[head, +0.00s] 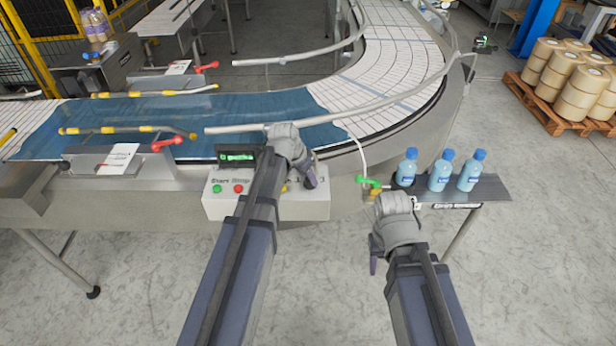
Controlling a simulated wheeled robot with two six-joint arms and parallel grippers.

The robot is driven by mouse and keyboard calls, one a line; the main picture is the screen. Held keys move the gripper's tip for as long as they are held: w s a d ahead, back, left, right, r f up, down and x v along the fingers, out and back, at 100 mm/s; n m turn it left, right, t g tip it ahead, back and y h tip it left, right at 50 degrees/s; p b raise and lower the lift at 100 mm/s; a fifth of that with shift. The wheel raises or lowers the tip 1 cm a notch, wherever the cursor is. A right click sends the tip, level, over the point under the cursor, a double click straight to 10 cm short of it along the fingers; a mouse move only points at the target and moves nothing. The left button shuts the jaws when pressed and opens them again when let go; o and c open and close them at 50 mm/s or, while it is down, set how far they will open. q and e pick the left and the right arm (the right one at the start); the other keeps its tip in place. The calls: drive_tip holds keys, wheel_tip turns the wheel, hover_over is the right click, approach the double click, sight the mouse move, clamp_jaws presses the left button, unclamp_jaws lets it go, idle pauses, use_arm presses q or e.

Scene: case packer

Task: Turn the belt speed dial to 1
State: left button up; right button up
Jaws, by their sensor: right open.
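The white control box (225,209) stands at the front of the conveyor. Its Start and Stop labels, green button (217,188) and red button (238,188) show on its left side. A small display (237,158) with green characters stands behind it. My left gripper (309,178) is over the right part of the box, pointing down. The belt speed dial is not visible; my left arm and gripper cover that part of the panel. I cannot tell whether the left jaws are open or touch anything. My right gripper (376,250) is open and empty, right of the box and below the small shelf.
Several blue-capped bottles (439,172) stand on a dark side shelf (492,189) at the right. A green-handled valve (368,182) sits between box and shelf. The blue belt (110,112) and guide rails run behind the box. The floor in front is clear.

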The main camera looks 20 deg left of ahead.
use_arm(q)
clamp_jaws()
drive_tip(key=shift+n, duration=0.3)
drive_tip(key=n, duration=0.1)
drive_tip(key=n+y, duration=0.1)
drive_tip(key=n, duration=0.1)
drive_tip(key=n+y, duration=0.1)
drive_tip(key=shift+d+n+t, duration=0.3)
drive_tip(key=shift+t, duration=0.1)
drive_tip(key=n+y, duration=0.1)
drive_tip(key=n, duration=0.2)
drive_tip(key=n+y, duration=0.1)
drive_tip(key=n, duration=0.2)
drive_tip(key=shift+d+n+g, duration=0.2)
drive_tip(key=shift+n+g, duration=0.2)
drive_tip(key=shift+y, duration=0.3)
drive_tip(key=o, duration=0.6)
unclamp_jaws()
drive_tip(key=shift+c, duration=0.2)
